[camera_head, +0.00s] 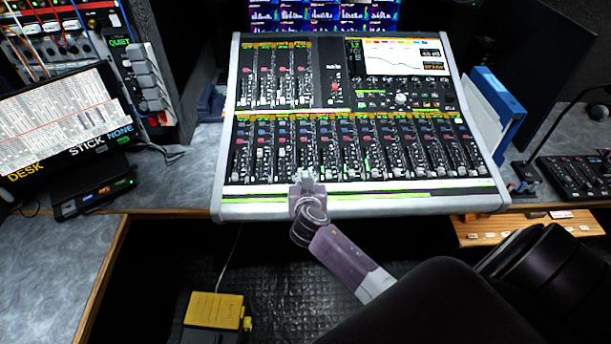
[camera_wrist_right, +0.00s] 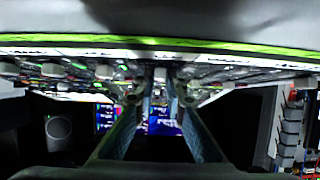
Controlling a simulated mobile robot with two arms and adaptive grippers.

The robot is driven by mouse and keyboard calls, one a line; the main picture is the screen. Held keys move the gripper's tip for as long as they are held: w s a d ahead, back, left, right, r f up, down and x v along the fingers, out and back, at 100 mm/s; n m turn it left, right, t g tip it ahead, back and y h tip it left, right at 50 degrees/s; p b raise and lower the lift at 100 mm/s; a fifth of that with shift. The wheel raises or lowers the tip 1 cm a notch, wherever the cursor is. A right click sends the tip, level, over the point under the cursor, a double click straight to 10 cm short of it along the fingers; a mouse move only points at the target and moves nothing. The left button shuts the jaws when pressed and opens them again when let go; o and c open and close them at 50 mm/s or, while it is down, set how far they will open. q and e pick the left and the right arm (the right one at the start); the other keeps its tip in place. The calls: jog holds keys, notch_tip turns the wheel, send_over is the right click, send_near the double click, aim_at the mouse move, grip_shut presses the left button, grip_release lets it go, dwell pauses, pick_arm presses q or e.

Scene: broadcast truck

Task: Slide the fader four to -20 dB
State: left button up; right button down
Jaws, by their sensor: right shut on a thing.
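The mixing console (camera_head: 240,209) stands on the desk, with a lower row of channel faders and a shorter upper bank at the left. My right gripper (camera_head: 306,175) reaches over its front edge, at about the fourth strip from the left in the lower row. It is shut on a small fader cap there, which the fingers mostly hide in the head view. In the right wrist view the fingers (camera_wrist_right: 160,88) close together at the row of faders, with other caps to both sides. The fader's scale marks are too small to read. My left gripper is not in view.
A monitor (camera_head: 60,118) and a small dark box (camera_head: 92,190) stand left of the console. A blue binder (camera_head: 497,103), a microphone (camera_head: 598,112) and a small control panel (camera_head: 575,178) are at the right. A yellow box (camera_head: 217,310) sits below the desk.

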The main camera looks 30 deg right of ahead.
aim_at(304, 159)
jog(key=w+d, duration=0.1)
jog(key=w+d+b, duration=0.1)
jog(key=w, duration=0.1)
jog(key=shift+r, duration=0.2)
jog(key=c, duration=2.2)
grip_release()
jog(key=shift+c, duration=0.2)
jog(key=shift+s+a, duration=0.1)
jog(key=v, duration=1.2)
jog(key=shift+f, duration=0.1)
